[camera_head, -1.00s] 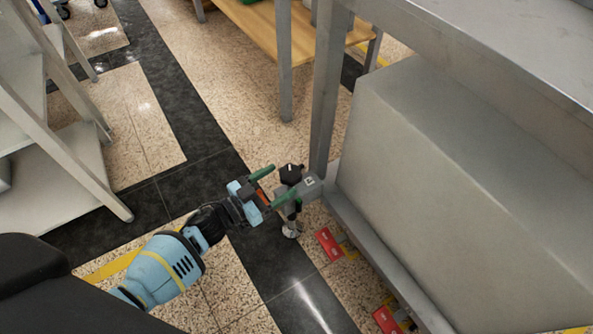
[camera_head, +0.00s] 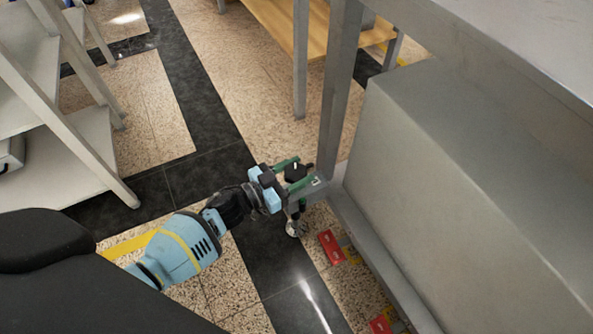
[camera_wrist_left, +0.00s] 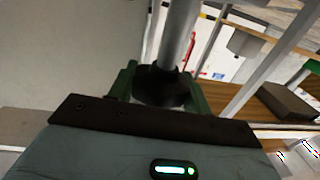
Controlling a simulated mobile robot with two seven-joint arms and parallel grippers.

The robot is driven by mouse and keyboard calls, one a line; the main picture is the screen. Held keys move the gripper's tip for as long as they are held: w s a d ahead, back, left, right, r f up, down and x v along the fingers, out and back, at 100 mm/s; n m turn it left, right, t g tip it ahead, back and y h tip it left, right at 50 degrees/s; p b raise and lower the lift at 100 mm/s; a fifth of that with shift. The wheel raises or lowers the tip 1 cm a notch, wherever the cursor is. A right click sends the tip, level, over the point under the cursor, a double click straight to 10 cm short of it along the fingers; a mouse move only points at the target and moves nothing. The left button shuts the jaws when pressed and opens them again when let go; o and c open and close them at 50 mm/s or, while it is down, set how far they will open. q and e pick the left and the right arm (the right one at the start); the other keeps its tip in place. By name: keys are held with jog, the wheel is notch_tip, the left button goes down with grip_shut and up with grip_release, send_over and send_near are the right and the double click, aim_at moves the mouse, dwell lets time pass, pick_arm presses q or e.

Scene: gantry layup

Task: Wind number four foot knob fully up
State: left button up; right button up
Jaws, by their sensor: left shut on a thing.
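The black foot knob (camera_head: 295,174) sits on a bracket (camera_head: 318,184) at the base of the grey gantry leg, with a small pale mark, too small to read, on the bracket. My left gripper (camera_head: 303,169) reaches in from the left, its green fingers on either side of the knob and shut on it. The left wrist view shows the knob (camera_wrist_left: 162,88) between the two green fingers, below a grey metal post. The metal foot (camera_head: 295,228) shows below the bracket, near the floor. My right gripper is not in view.
A large grey box-like body (camera_head: 455,190) stands right of the leg, with a low rail (camera_head: 385,262) along its base. A grey shelf rack (camera_head: 62,150) stands at left; a wooden bench (camera_head: 285,25) is behind. Floor between is clear.

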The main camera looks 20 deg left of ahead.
pick_arm(q)
jog(key=shift+d+r+n+t+y+p, duration=0.1)
jog(key=shift+n+t+y+p, duration=0.35)
jog(key=shift+n+t+y, duration=0.95)
jog(key=shift+n+y, duration=1)
jog(key=shift+y, duration=1.1)
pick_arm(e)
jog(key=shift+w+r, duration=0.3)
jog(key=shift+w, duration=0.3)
pick_arm(q)
jog(key=o, duration=1)
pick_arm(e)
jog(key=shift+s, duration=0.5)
